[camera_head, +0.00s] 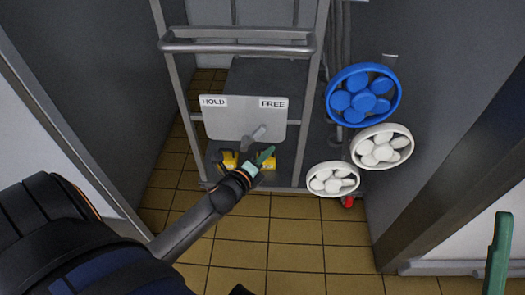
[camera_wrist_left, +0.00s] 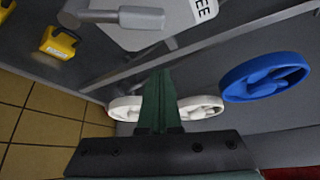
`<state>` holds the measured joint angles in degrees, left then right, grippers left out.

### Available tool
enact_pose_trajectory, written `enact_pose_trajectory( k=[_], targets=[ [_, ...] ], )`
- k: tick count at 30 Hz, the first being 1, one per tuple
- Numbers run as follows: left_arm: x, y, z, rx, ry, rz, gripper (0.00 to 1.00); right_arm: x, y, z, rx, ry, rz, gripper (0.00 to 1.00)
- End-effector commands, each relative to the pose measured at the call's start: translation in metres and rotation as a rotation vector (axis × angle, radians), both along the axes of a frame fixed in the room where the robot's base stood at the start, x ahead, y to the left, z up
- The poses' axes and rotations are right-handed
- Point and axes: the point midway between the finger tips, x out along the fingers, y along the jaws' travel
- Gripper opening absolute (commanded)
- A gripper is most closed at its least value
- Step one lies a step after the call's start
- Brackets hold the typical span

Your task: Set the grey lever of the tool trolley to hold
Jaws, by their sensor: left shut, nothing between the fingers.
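The tool trolley (camera_head: 310,95) stands ahead in the head view, with a pale plate (camera_head: 245,115) marked HOLD at left and FREE at right. The grey lever (camera_head: 259,132) is on the plate's lower middle, its handle tilted up and right towards FREE. In the left wrist view the lever (camera_wrist_left: 140,17) lies at upper left. My left gripper (camera_head: 266,154) is shut and empty, just below and right of the lever. Its green fingers (camera_wrist_left: 157,100) appear apart from the lever in the wrist view.
A blue handwheel (camera_head: 363,69) and two white handwheels (camera_head: 383,134) (camera_head: 332,180) are right of the trolley. Yellow objects (camera_head: 228,160) are low in the trolley behind my left gripper. Grey walls flank the trolley. The tiled floor (camera_head: 290,240) in front is mostly clear.

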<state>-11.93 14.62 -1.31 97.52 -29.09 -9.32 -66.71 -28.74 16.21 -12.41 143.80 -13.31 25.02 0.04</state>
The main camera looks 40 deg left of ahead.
Motion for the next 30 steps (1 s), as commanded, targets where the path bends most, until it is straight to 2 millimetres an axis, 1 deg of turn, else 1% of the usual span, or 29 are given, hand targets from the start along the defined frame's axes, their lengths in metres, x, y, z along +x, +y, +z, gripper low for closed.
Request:
enact_pose_trajectory(
  k=[1, 3, 10, 13, 18, 23, 30],
  targets=[
    [0.011, 0.001, -0.004, 0.002, -0.003, 0.000, 0.00, 0.000, 0.000, -0.006, 0.001, 0.003, 0.003, 0.62],
    [0.024, 0.001, -0.007, 0.000, -0.004, 0.000, 0.00, 0.000, 0.000, -0.011, 0.004, 0.006, 0.006, 0.62],
    [0.063, 0.004, -0.015, 0.002, -0.001, 0.000, 0.00, 0.001, 0.001, -0.024, 0.020, 0.017, 0.019, 0.62],
    [0.056, 0.019, -0.007, 0.006, 0.002, 0.000, 0.00, 0.001, 0.001, -0.021, 0.021, 0.020, 0.024, 0.62],
    [0.051, 0.033, 0.000, 0.002, 0.001, 0.000, 0.00, 0.001, 0.002, -0.021, 0.020, 0.019, 0.025, 0.62],
    [0.049, 0.038, 0.003, 0.001, 0.001, 0.000, 0.00, 0.001, 0.002, -0.021, 0.019, 0.018, 0.026, 0.62],
    [0.049, 0.039, 0.003, 0.000, 0.001, 0.000, 0.00, 0.001, 0.002, -0.021, 0.018, 0.017, 0.026, 0.62]
  ],
)
